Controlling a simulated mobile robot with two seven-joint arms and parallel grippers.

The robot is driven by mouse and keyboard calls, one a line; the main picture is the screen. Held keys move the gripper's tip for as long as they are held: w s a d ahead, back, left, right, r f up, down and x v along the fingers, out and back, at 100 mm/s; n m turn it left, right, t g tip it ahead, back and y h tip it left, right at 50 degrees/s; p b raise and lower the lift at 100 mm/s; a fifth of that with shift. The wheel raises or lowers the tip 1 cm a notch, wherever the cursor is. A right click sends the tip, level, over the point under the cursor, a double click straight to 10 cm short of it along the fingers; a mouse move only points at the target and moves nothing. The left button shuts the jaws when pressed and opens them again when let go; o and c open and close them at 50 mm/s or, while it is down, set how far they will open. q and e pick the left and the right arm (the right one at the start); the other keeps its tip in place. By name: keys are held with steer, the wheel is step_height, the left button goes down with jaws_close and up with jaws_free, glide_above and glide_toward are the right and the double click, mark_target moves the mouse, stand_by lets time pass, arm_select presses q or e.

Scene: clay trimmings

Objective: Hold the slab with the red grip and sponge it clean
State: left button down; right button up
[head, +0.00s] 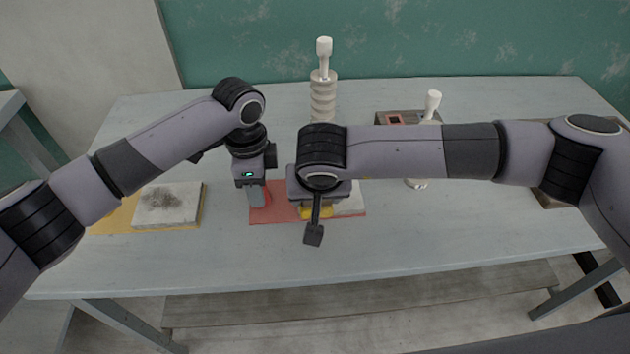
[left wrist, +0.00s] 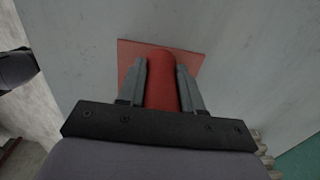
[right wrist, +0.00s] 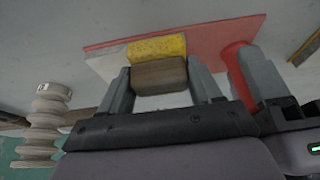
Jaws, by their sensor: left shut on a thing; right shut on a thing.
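My left gripper (head: 257,198) is shut on the upright red grip (left wrist: 162,82), which stands on a red mat (head: 285,216). The grip also shows in the right wrist view (right wrist: 237,62). A pale slab (head: 352,203) lies on the red mat's right part, mostly hidden by my right arm. My right gripper (right wrist: 160,82) is shut on a brown block (right wrist: 158,77) with a yellow sponge (right wrist: 157,47) at it. The sponge (head: 315,212) is low over the red mat by the slab; contact cannot be told. The slab's top under my gripper is hidden.
Another pale slab (head: 168,203) with a dark smudge lies on a yellow mat (head: 112,220) at the left. A ribbed stand (head: 323,98) with a white tool is at the back. A box (head: 388,119) and another white-topped tool (head: 432,104) stand to its right. The front table is clear.

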steer(key=shift+s, duration=0.45)
steer(key=shift+r, duration=4.05)
arm_select(q)
steer(key=c, duration=0.7)
jaws_free()
steer(key=shift+o, duration=0.2)
steer(key=shift+r, duration=0.1)
step_height(320, 180, up, 12)
steer(key=shift+f, duration=0.1)
